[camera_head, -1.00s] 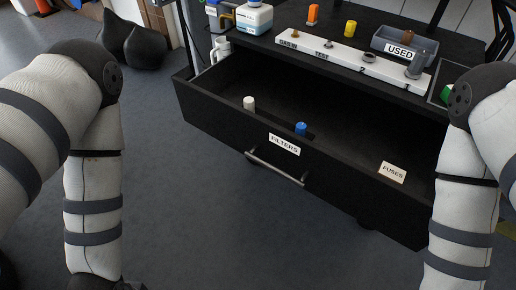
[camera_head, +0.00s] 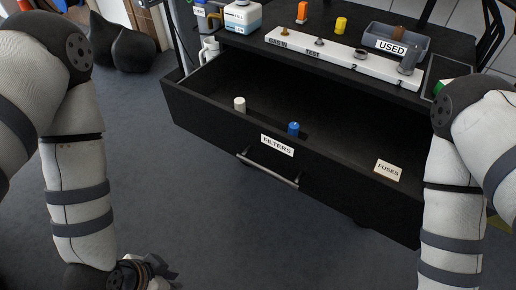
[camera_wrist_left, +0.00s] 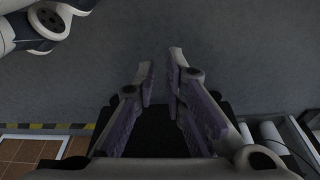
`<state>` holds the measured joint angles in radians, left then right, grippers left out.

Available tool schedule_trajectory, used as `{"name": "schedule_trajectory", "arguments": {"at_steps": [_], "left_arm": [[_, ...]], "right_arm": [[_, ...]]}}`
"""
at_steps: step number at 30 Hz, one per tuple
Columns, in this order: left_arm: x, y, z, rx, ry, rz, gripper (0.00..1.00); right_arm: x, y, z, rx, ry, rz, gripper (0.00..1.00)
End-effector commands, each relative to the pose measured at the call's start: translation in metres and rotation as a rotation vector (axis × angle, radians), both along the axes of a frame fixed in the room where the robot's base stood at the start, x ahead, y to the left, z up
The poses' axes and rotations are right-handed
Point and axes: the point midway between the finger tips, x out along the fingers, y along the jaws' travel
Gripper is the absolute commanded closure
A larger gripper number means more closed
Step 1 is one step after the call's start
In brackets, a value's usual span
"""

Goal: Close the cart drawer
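The black cart drawer (camera_head: 216,117) is pulled well out of the cart, with its inside showing. Its front carries a grey bar handle (camera_head: 267,170), a FILTERS label (camera_head: 277,145) and a FUSES label (camera_head: 387,170). A white cylinder (camera_head: 240,104) and a blue cylinder (camera_head: 293,129) are inside, near the front wall. My left gripper (camera_head: 168,272) is low at the bottom edge, left of and nearer than the handle, touching nothing. In the left wrist view its fingers (camera_wrist_left: 162,62) are apart and empty, over grey floor. My right gripper is outside both views.
The cart top (camera_head: 440,45) holds a white fixture strip (camera_head: 340,57), a USED bin (camera_head: 405,36), an orange piece (camera_head: 302,12), a yellow piece (camera_head: 341,25) and a white bottle (camera_head: 242,18). Dark sacks (camera_head: 125,48) lie at the back left. The floor (camera_head: 150,190) before the drawer is clear.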

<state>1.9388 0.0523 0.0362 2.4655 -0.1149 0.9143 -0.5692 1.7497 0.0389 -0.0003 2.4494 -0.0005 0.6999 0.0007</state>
Motion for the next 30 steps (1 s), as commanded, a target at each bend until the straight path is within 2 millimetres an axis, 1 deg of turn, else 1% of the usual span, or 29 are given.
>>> {"name": "schedule_trajectory", "arguments": {"at_steps": [1,2,3,4,5,6,9,12,14,17,20,21,24,26,30], "left_arm": [[0.033,-0.013,-0.004,-0.005,-0.128,-0.208,1.0],[0.057,-0.022,0.004,0.006,-0.234,-0.35,1.0],[0.086,-0.034,0.016,0.036,-0.377,-0.529,1.0],[0.106,-0.042,0.027,0.07,-0.481,-0.651,1.0],[0.125,-0.049,0.04,0.11,-0.582,-0.762,1.0],[0.145,-0.059,0.056,0.172,-0.703,-0.889,1.0],[0.178,-0.074,0.092,0.326,-0.929,-1.111,1.0],[0.193,-0.082,0.113,0.425,-1.041,-1.211,1.0],[0.197,-0.084,0.116,0.447,-1.063,-1.232,1.0],[0.203,-0.087,0.108,0.448,-1.063,-1.236,1.0],[0.214,-0.094,0.097,0.446,-1.059,-1.236,1.0],[0.22,-0.097,0.094,0.447,-1.06,-1.235,1.0],[0.237,-0.107,0.086,0.449,-1.061,-1.233,1.0],[0.247,-0.113,0.083,0.45,-1.064,-1.235,1.0],[0.27,-0.126,0.069,0.451,-1.065,-1.233,1.0]], "right_arm": [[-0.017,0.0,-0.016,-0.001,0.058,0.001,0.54],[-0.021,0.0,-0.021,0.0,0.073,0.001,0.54],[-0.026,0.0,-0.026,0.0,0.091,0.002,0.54],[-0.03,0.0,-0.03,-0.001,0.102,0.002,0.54],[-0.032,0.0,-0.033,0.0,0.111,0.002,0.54],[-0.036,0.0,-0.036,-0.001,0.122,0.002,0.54],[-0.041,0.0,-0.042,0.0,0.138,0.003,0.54],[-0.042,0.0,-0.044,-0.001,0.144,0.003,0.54],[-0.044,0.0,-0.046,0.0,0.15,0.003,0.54],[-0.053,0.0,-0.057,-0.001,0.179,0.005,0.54],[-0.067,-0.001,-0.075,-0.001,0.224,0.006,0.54],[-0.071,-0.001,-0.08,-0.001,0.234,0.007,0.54],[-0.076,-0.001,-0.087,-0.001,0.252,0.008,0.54],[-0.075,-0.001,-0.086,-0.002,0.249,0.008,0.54],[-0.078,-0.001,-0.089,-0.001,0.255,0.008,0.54]]}}
